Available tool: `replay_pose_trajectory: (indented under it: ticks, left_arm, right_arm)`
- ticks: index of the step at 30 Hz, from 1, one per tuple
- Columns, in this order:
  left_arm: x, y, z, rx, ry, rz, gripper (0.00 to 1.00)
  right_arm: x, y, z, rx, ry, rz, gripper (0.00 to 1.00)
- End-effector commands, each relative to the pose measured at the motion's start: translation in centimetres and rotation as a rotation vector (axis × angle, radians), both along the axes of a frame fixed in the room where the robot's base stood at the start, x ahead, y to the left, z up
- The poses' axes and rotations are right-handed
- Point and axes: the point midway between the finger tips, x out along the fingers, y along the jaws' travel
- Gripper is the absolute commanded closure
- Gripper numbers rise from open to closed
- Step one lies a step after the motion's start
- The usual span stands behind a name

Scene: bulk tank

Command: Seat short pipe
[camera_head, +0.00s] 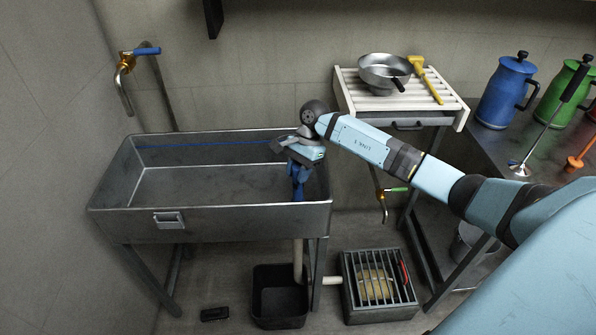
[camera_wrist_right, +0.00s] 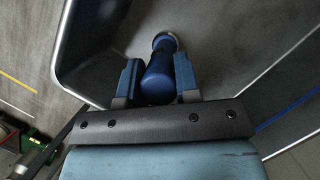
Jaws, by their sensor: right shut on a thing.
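The short pipe (camera_head: 298,190) is a blue upright tube inside the right end of the grey metal tank (camera_head: 220,217). My right gripper (camera_head: 299,171) points down over that end and is shut on the pipe's upper part. In the right wrist view the blue pipe (camera_wrist_right: 158,78) lies between the two blue fingers. Its far end meets a pale metal ring (camera_wrist_right: 166,37) in the tank floor; I cannot tell how deep it sits there. The tank's front wall hides the pipe's foot in the head view. My left gripper is not in view.
The tank's walls stand close around the gripper. A black bin (camera_head: 279,319) stands below, beside a grated box (camera_head: 378,313). A slatted rack (camera_head: 444,112) with a metal bowl (camera_head: 384,70) stands right of the tank. The tank's left half is empty.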

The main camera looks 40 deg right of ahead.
Motion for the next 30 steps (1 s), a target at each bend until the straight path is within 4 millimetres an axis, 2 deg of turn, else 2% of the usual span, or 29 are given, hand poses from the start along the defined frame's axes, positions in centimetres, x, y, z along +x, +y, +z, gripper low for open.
replay_pose_trajectory:
  ticks: [6,7,10,11,19,22,26,30]
  left_arm:
    - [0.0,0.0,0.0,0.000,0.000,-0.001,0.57]
    - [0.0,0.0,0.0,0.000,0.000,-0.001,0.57]
    - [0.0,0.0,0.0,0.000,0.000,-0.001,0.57]
    - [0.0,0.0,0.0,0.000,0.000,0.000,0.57]
    - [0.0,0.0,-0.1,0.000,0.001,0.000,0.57]
    - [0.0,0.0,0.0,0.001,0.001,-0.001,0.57]
    - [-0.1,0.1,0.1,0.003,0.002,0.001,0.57]
    - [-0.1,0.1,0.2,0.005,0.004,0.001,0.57]
  right_arm:
    - [0.0,0.0,0.0,0.000,0.000,0.000,1.00]
    - [0.0,0.0,0.0,0.000,0.000,0.000,0.68]
    - [0.0,0.0,0.0,0.000,0.000,0.000,0.45]
    - [0.0,0.0,0.0,0.000,0.000,0.000,0.40]
    - [0.0,0.0,0.1,0.000,0.000,0.000,0.40]
    - [0.1,-0.3,0.7,-0.002,-0.002,0.001,0.40]
    - [0.3,-1.1,2.6,-0.002,-0.003,0.001,0.40]
    - [0.6,-2.3,5.6,-0.004,-0.004,-0.001,0.40]
